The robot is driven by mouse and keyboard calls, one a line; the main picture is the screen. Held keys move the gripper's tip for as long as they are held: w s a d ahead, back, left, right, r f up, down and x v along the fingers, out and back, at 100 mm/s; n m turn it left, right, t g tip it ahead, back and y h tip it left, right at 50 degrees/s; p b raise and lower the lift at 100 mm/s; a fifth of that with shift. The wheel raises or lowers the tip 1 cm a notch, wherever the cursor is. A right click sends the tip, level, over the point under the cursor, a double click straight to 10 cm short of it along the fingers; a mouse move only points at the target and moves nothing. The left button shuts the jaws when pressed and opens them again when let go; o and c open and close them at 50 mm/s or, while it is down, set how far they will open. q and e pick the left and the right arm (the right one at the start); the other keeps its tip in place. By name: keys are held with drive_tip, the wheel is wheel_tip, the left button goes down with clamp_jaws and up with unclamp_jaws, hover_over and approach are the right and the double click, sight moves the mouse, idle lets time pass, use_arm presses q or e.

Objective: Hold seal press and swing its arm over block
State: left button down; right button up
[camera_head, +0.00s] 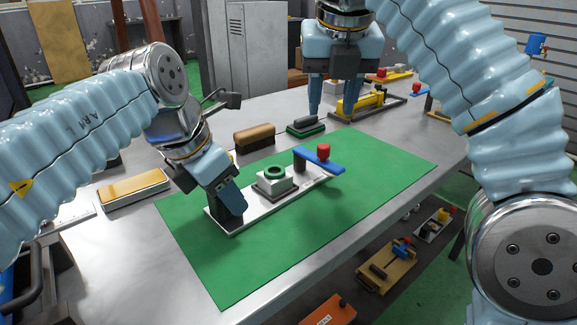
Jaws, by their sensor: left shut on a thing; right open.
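The seal press has a pale metal base plate (247,211) lying on the green mat (225,270). The blue swing arm (318,161) with a red knob (323,151) is at the plate's right end, pointing away from the block to the lower right. My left gripper (230,207) is shut on the press at its left end; its fingers hide the exact contact. My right gripper (334,108) is open and empty, fingers pointing down, beyond the press.
A brush (254,138) and a green-edged dark pad (306,126) lie behind the mat. A yellow tool (362,104) stands behind my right gripper. A yellow-topped block (134,189) lies at left. The mat's right part is clear. Several fixtures sit on a lower shelf.

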idle(0.3)
drive_tip(key=m+t+y, duration=0.1)
drive_tip(key=m+t, duration=0.2)
drive_tip(key=m, duration=3.1)
approach(325, 147)
drive_tip(key=x, duration=0.3)
drive_tip(key=shift+x, duration=3.1)
